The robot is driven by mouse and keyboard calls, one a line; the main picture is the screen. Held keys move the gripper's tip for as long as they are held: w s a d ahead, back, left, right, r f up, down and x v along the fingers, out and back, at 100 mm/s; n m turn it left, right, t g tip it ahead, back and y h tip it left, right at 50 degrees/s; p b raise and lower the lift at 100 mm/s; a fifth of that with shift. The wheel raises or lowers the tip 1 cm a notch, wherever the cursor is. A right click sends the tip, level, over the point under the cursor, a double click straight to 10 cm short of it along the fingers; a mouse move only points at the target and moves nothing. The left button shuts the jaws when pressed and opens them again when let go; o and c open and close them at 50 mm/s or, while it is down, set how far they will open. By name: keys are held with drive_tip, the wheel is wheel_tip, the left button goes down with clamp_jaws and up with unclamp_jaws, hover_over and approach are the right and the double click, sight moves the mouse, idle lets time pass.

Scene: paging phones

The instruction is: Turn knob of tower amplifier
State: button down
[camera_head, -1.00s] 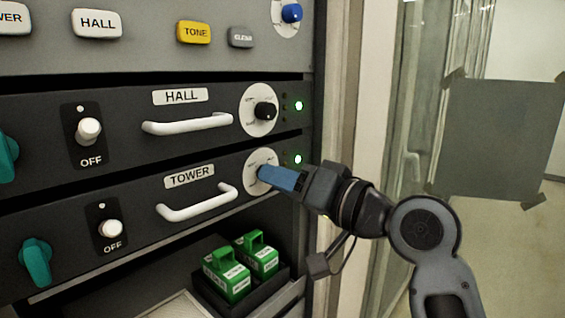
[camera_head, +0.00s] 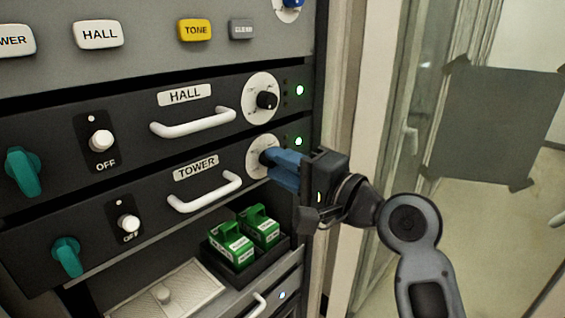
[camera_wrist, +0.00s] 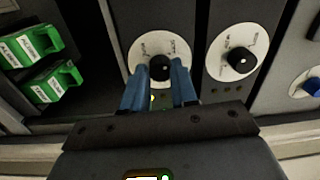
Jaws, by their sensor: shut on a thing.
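The tower amplifier (camera_head: 130,228) is the lower dark panel with the TOWER label, a white handle and a round white dial (camera_head: 254,163) at its right end. Its black knob (camera_wrist: 160,68) shows in the wrist view between the blue fingertips of my gripper (camera_wrist: 161,78). In the head view my gripper (camera_head: 268,160) reaches the dial from the right and hides most of the knob. The fingers are shut on the knob, one on each side.
The HALL amplifier (camera_head: 60,137) is just above, with its own black knob (camera_head: 266,100). Green blocks (camera_head: 232,243) sit in a dark tray below. A white handle (camera_head: 205,192) is left of the dial. A pale door frame (camera_head: 375,90) stands at the right.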

drive_tip(key=shift+m, duration=0.5)
drive_tip(key=c, duration=0.9)
unclamp_jaws()
drive_tip(key=b+v, duration=0.2)
drive_tip(key=v, duration=0.5)
drive_tip(key=shift+s+d, duration=0.25)
drive_tip(key=shift+d, duration=0.1)
